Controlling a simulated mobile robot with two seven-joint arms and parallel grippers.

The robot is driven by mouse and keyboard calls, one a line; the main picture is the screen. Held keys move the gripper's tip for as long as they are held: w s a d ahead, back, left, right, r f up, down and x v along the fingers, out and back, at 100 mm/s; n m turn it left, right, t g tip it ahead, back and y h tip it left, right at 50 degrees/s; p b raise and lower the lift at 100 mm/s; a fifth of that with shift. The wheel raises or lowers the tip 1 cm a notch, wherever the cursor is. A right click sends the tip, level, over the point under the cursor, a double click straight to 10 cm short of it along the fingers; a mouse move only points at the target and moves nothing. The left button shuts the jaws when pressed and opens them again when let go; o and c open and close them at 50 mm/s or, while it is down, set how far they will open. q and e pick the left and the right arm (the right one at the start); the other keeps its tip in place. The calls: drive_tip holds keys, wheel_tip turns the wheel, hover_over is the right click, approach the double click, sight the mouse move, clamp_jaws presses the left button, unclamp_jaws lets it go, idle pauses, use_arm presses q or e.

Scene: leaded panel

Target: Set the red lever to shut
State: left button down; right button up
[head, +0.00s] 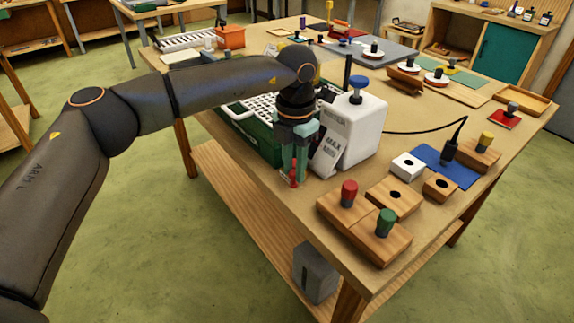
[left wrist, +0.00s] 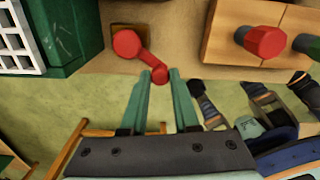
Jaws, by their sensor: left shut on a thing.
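The red lever (left wrist: 144,58) has a round hub on a small brown plate near the table edge and a short arm with a rounded end, which points down and right in the left wrist view. My left gripper (left wrist: 159,76) is shut on that rounded end, one green finger on each side. In the head view my left gripper (head: 294,165) points down at the near table edge, in front of a white machine. Only a little of the red lever (head: 294,182) shows there, the rest hidden by the fingers. My right gripper is in neither view.
A green crate with a white grid (head: 245,132) stands left of the lever. The white machine (head: 362,130) with a blue knob is close on the right. Wooden blocks with a red peg (head: 348,193) and a green peg (head: 386,222) stand nearer the front corner.

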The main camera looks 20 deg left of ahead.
use_arm(q)
drive_tip(key=d+n, duration=0.1)
drive_tip(key=n, duration=0.1)
drive_tip(key=w+d+n, duration=0.1)
drive_tip(key=n, duration=0.2)
drive_tip(key=shift+w+d, duration=0.15)
drive_tip(key=shift+w+d+n, duration=0.15)
drive_tip(key=shift+w+n, duration=0.05)
drive_tip(key=shift+n, duration=0.4)
drive_tip(key=shift+w+d+n, duration=0.15)
drive_tip(key=shift+n, duration=0.45)
drive_tip(key=shift+r, duration=0.1)
drive_tip(key=c, duration=0.7)
unclamp_jaws()
drive_tip(key=shift+o, duration=0.2)
